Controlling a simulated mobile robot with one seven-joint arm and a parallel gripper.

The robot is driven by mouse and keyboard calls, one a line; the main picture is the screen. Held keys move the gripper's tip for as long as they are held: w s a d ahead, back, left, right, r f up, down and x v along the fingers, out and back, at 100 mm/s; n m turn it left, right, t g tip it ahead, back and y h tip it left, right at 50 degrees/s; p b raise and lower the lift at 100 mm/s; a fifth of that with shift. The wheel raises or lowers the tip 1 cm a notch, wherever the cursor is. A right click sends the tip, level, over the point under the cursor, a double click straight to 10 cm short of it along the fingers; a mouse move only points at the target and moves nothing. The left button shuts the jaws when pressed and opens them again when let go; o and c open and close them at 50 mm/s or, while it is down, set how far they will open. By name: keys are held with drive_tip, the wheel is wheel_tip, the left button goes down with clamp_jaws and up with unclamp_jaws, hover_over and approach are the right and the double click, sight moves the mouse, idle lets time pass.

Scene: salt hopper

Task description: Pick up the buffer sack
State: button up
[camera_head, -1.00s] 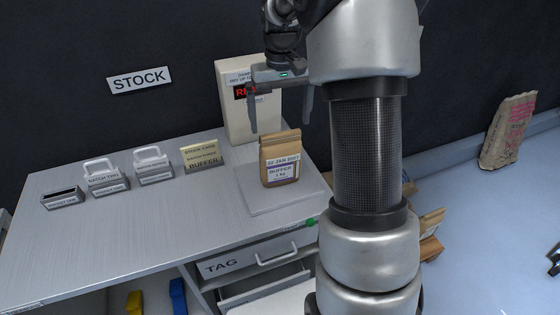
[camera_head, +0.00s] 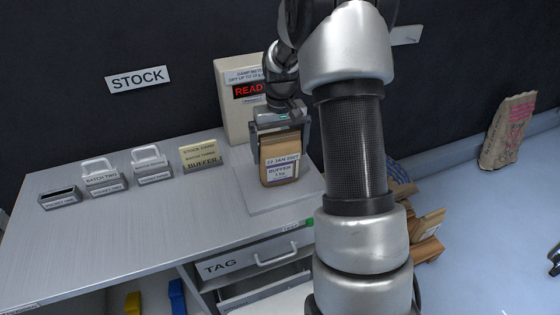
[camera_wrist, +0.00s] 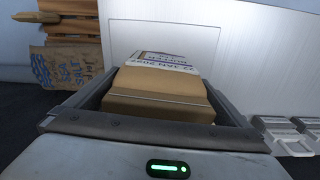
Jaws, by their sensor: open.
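The buffer sack (camera_head: 281,166) is a small brown paper bag with a white label reading "22 JAN 2027 BUFFER 1 kg". It stands upright on a pale square plate (camera_head: 262,202) on the metal counter. My gripper (camera_head: 280,145) is above and around the top of the sack, with its fingers apart on either side. In the wrist view the sack's folded top (camera_wrist: 160,95) lies between the open jaws. Whether the fingers touch its sides cannot be told.
A meter box (camera_head: 236,90) with a red "READ" display stands close behind the sack. A "BUFFER" stock card (camera_head: 201,156) and several labelled pocket blocks (camera_head: 102,178) stand to the left. The counter's front left is clear. Larger sacks (camera_head: 507,130) stand on the floor at right.

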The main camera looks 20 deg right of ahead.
drive_tip(key=c, duration=1.6)
drive_tip(key=shift+w+r, duration=0.1)
drive_tip(key=shift+r, duration=0.1)
